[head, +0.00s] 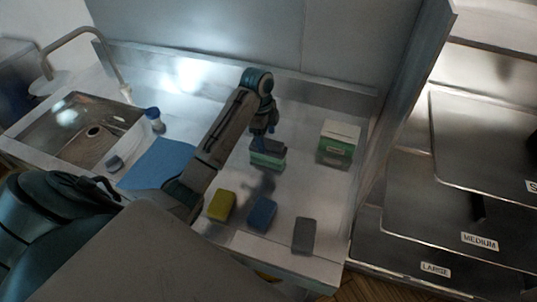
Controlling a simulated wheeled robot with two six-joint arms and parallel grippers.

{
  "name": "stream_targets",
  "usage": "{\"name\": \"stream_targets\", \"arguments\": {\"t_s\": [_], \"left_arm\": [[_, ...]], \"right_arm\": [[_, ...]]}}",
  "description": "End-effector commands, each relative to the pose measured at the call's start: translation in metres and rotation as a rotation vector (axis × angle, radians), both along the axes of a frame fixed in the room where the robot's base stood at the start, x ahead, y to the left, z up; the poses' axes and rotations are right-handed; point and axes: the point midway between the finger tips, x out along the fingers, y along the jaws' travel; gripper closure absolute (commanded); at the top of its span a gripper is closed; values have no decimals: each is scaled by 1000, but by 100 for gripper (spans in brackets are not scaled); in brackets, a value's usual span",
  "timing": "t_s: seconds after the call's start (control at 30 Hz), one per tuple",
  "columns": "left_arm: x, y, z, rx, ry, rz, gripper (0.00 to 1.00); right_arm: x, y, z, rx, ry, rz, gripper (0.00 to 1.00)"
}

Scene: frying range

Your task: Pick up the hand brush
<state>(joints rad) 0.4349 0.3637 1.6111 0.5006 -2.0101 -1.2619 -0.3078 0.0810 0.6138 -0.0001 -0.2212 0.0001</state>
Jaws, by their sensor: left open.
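My left arm reaches from the lower left across the counter. My left gripper (262,137) is open and points down, just above a dark-topped block with a green lower layer (268,158). I cannot tell whether the fingers touch this block. No thing shows clear bristles or a handle, so I cannot say for sure which one is the hand brush. A small grey object (114,163) lies by the sink's front right corner. My right gripper is not in view.
A yellow block (222,205), a blue block (262,214) and a grey block (304,236) lie near the front edge. A green and white box (338,144) stands right. A blue cloth (158,163), a blue-capped bottle (154,120) and a sink (92,132) are left.

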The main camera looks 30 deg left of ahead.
Motion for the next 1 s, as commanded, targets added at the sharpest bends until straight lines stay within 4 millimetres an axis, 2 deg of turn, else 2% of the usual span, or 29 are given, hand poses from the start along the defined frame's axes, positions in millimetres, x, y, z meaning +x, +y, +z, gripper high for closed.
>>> {"name": "stream_targets", "arguments": {"t_s": [0.1, 0.2, 0.37, 0.4, 0.5, 0.7, 0.73, 0.9, 1.0], "left_arm": [[1, 0, -5, 0, 0, 0, 31], [3, -1, -14, -1, -1, 0, 31], [8, -4, -36, -1, 2, 2, 31], [7, -5, -37, -1, 4, 2, 31], [7, -6, -48, 1, 1, 0, 31], [8, -5, -51, 2, 0, 0, 31], [8, -5, -51, 2, 0, 0, 33], [7, -5, -51, 2, 0, 0, 66], [7, -5, -51, 2, 0, 0, 82]], "right_arm": [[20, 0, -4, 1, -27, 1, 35], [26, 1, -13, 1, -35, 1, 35], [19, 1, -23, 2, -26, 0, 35], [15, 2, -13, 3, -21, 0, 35], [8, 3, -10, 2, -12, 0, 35], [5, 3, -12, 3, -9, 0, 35], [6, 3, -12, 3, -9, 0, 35], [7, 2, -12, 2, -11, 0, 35], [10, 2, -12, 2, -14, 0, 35]]}}
